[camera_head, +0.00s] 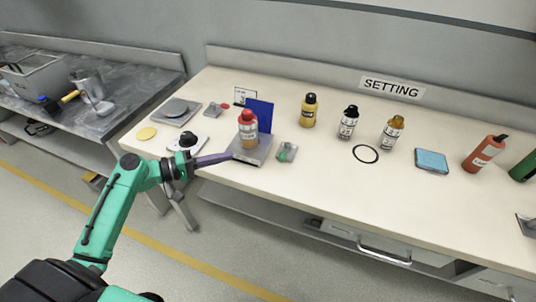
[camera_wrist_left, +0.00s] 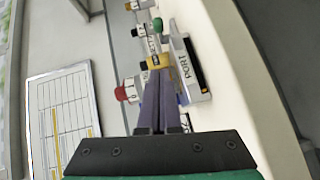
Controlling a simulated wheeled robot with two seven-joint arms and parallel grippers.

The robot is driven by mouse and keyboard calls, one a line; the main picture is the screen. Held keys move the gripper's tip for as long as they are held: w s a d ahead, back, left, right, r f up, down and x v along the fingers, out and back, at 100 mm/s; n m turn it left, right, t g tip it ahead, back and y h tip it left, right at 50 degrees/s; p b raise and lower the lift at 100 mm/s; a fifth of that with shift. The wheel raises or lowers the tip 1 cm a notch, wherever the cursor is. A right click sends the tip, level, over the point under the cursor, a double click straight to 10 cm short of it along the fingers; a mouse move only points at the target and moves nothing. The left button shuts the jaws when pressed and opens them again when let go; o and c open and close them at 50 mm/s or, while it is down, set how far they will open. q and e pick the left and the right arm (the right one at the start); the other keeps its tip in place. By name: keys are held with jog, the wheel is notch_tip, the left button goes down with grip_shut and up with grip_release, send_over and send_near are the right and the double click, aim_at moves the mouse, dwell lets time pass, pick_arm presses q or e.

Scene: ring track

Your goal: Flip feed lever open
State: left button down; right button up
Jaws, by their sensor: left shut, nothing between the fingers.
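My left gripper (camera_head: 230,156) reaches in over the table's left part, its fingers shut and empty. Its tips are close to a grey stand (camera_head: 250,152) carrying a red-capped bottle (camera_head: 248,130) and a blue panel (camera_head: 265,112); I cannot tell if they touch. Two small grey fixtures could be levers: one with a red part (camera_head: 217,109) behind, one with a green part (camera_head: 286,152) right of the stand. No readable label tells which is the feed lever. In the left wrist view, the shut fingers (camera_wrist_left: 158,76) point towards several capped bottles and a block marked PORT (camera_wrist_left: 189,78). My right gripper is out of view.
A black-knobbed device (camera_head: 187,144) stands beside my left wrist, a grey scale-like plate (camera_head: 176,112) behind it. Several bottles, a black ring (camera_head: 365,154) and a blue pad (camera_head: 432,160) are farther right. The table's front middle is clear.

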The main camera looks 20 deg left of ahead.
aim_at(257, 155)
pick_arm(q)
jog(key=p+x, duration=0.2)
jog(key=x, duration=0.8)
jog(key=shift+w+d+r, duration=0.1)
jog(key=shift+d+r, duration=0.05)
jog(key=shift+r, duration=0.05)
jog(key=d, duration=0.1)
jog(key=d+p, duration=0.1)
jog(key=d+f+p, duration=0.1)
jog(key=shift+s+d, duration=0.15)
jog(key=shift+s, duration=0.1)
jog(key=shift+d+f, duration=0.1)
jog(key=shift+d, duration=0.1)
